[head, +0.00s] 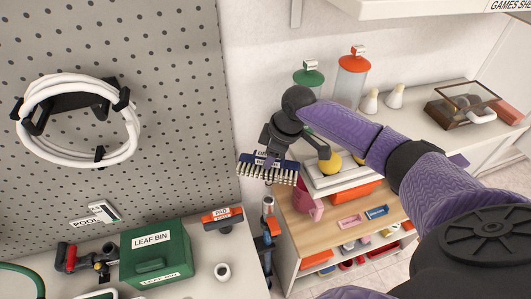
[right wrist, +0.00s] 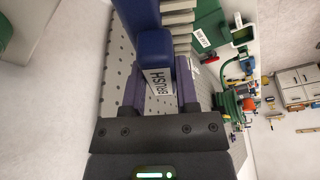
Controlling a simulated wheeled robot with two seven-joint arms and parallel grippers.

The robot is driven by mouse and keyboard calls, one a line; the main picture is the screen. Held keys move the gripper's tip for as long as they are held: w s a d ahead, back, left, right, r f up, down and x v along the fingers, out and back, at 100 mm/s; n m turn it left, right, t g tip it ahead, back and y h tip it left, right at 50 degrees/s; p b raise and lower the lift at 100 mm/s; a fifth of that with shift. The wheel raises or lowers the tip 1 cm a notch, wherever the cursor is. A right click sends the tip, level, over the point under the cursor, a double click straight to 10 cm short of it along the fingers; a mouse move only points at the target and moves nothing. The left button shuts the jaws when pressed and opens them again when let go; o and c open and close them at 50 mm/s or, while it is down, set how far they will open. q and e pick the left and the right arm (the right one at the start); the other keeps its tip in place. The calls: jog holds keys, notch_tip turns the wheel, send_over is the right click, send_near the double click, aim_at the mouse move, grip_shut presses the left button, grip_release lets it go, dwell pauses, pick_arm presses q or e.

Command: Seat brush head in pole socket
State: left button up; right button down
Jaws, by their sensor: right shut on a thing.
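The brush head (head: 266,170) is a dark blue block with a row of pale bristles facing down. It hangs in the air in front of the wall, in the grip of my right gripper (head: 272,156). In the right wrist view, the brush head (right wrist: 155,47) shows its blue body and a white BRUSH label between the two fingers. An upright grey tube end (head: 267,203), possibly the pole socket, stands below the brush head in the gap between the counter and the shelf. The brush head is apart from it. My left gripper is out of view.
A pink mug (head: 308,206) and a tray (head: 333,177) sit on the wooden shelf top. A white hose coil (head: 78,118) hangs on the pegboard.

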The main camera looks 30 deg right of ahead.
aim_at(271, 170)
jog(key=shift+r+p, duration=0.15)
jog(key=shift+p, duration=0.15)
notch_tip(271, 170, down, 6)
jog(key=b, duration=0.3)
jog(key=shift+b, duration=0.4)
jog(key=shift+r, duration=0.1)
jog(key=shift+p, duration=0.35)
dwell(0.3)
